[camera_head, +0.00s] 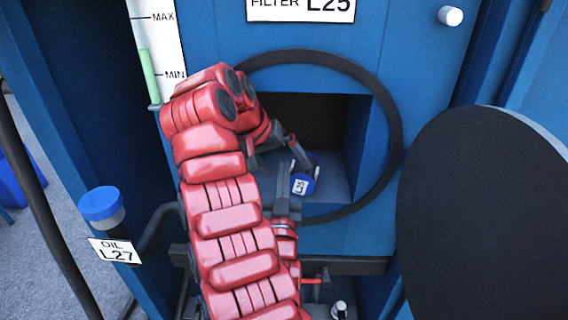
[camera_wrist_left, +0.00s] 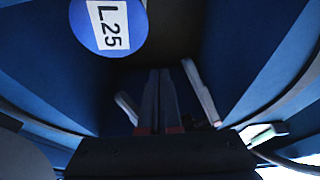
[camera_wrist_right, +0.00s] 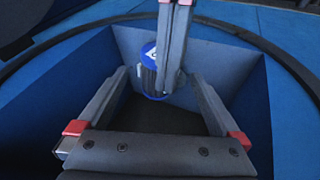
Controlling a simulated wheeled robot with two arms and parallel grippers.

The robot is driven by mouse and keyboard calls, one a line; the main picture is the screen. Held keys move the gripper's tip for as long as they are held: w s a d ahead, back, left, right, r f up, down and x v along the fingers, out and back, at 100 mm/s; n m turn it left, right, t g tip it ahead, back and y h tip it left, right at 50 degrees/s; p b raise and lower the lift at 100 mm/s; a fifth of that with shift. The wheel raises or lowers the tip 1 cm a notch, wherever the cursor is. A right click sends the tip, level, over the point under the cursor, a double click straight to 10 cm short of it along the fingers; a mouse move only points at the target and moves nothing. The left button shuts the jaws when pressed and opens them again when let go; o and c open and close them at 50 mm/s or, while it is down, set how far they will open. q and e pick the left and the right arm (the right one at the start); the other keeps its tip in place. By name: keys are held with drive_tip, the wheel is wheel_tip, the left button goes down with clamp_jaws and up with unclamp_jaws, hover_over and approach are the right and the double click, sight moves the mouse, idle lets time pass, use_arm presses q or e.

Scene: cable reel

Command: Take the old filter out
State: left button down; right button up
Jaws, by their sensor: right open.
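The old filter has a blue cap (camera_head: 302,184) with a white L25 label and sits in the square opening of the blue housing. The cap shows at the top left of the left wrist view (camera_wrist_left: 108,24), and in the right wrist view (camera_wrist_right: 151,68) it is partly behind my left gripper's fingers. My right gripper (camera_head: 279,162) is open, its fingers spread wide at the opening with nothing held between them. My left gripper (camera_head: 282,196) points into the opening from below, its fingers together beside the filter, with nothing visible between them. My red arm hides the opening's left part.
A dark ring (camera_head: 397,130) rims the opening. A big dark round lid (camera_head: 485,215) stands at the right. A blue-capped oil filler (camera_head: 101,206) labelled L27 is at the left. A level gauge (camera_head: 150,75) is at the upper left.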

sight(296, 178)
drive_tip(key=shift+f, duration=0.15)
drive_tip(key=x, duration=0.7)
drive_tip(key=shift+w+d+f, duration=0.1)
drive_tip(key=shift+d, duration=0.05)
drive_tip(key=c, duration=1.5)
drive_tip(key=shift+c, duration=0.3)
use_arm(q)
drive_tip(key=shift+r, duration=0.6)
drive_tip(key=v, duration=0.8)
